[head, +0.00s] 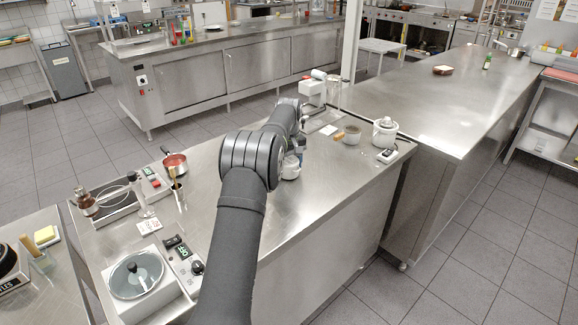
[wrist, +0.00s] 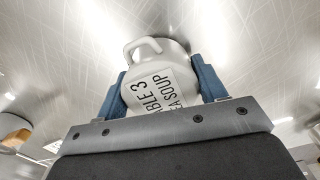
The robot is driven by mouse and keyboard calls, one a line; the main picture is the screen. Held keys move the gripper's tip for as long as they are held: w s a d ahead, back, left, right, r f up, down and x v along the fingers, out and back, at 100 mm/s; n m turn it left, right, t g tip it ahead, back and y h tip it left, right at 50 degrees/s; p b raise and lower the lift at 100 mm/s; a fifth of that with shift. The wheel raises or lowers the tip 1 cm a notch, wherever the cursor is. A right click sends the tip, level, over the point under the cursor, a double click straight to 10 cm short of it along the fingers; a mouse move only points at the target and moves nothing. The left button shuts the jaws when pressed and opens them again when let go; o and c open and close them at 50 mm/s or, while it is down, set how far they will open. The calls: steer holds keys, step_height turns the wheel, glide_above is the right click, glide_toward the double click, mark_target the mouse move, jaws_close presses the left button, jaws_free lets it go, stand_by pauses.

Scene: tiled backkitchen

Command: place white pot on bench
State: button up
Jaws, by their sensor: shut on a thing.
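A white pot (wrist: 168,52) with a loop handle and a printed label reading "TABLE 3" and "...A SOUP" sits between the two blue fingers of my gripper (wrist: 162,78) in the wrist view. The gripper is shut on it. I cannot tell whether the pot touches the bench. Another white lidded pot (head: 385,131) stands at the bench's right end.
The bench's front middle is clear.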

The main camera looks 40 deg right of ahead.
mark_target(289, 160)
steer(key=o, duration=1.2)
steer(key=shift+f, duration=0.1)
step_height(289, 160, up, 12)
steer(key=shift+r, duration=0.15)
step_height(289, 160, down, 12)
steer(key=shift+f, duration=0.25)
step_height(289, 160, up, 3)
steer(key=shift+f, duration=0.15)
steer(key=shift+r, duration=0.75)
